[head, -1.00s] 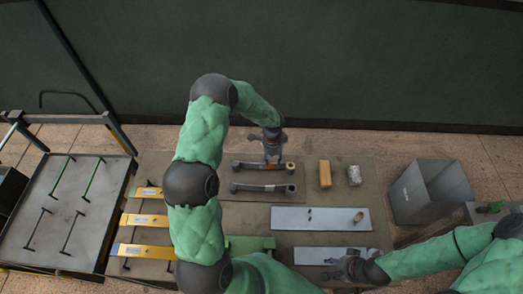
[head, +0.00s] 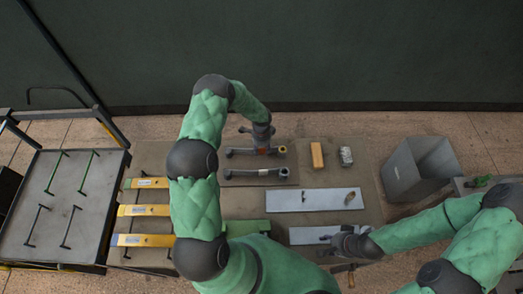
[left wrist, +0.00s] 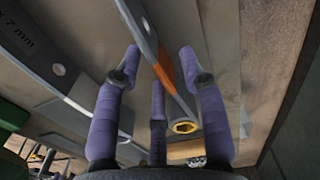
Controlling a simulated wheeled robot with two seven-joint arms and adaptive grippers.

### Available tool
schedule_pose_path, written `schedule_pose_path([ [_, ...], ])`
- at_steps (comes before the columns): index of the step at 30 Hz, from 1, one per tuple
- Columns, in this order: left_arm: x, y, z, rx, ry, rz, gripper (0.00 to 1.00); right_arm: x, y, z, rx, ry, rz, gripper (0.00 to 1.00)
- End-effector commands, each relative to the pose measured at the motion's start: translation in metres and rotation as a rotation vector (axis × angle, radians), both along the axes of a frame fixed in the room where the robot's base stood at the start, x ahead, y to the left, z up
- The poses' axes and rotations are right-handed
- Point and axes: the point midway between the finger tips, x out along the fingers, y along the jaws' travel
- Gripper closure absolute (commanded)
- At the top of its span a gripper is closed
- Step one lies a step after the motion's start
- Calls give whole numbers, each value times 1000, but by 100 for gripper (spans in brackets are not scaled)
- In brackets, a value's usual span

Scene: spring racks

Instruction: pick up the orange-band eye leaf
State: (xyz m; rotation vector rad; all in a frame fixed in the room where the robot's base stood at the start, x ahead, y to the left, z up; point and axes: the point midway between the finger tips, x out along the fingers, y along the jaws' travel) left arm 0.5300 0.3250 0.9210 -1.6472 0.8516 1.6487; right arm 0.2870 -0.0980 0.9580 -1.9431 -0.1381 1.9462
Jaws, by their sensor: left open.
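The orange-band eye leaf (head: 240,151) is a dark grey bar, the farther of two on the bench. In the left wrist view its orange band (left wrist: 164,70) and yellow-lined eye (left wrist: 184,127) are clear. My left gripper (head: 262,146) is over the leaf near its orange band. In the left wrist view the purple fingers of my left gripper (left wrist: 159,52) are open, with the leaf passing between them; I cannot tell if they touch it. My right gripper (head: 340,243) is over the nearer pale plate; its fingers are too small to judge.
A second eye leaf (head: 255,172) lies parallel and nearer. A wooden block (head: 317,155) and a silvery block (head: 346,155) lie to the right, with a grey bin (head: 400,170) beyond. Yellow strips (head: 145,210) and a rack tray (head: 85,225) are at left.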

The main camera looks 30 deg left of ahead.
Motion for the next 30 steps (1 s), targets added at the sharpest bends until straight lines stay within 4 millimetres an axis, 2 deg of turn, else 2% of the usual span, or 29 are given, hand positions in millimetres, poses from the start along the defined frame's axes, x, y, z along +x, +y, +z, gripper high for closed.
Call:
schedule_pose_path([
  [4,0,0,-12,0,0,-1,59,0,0,2,0,0,0,60],
  [12,0,0,-15,1,-1,-1,59,0,0,2,0,0,0,60],
  [13,0,0,-15,1,-1,-1,64,0,0,2,0,0,0,60],
  [15,0,0,-15,0,0,-1,84,0,0,2,0,0,0,60],
  [17,0,0,-14,0,0,-1,100,0,0,2,0,0,0,60],
  [30,2,1,-11,1,-5,0,100,0,0,1,0,0,0,60],
])
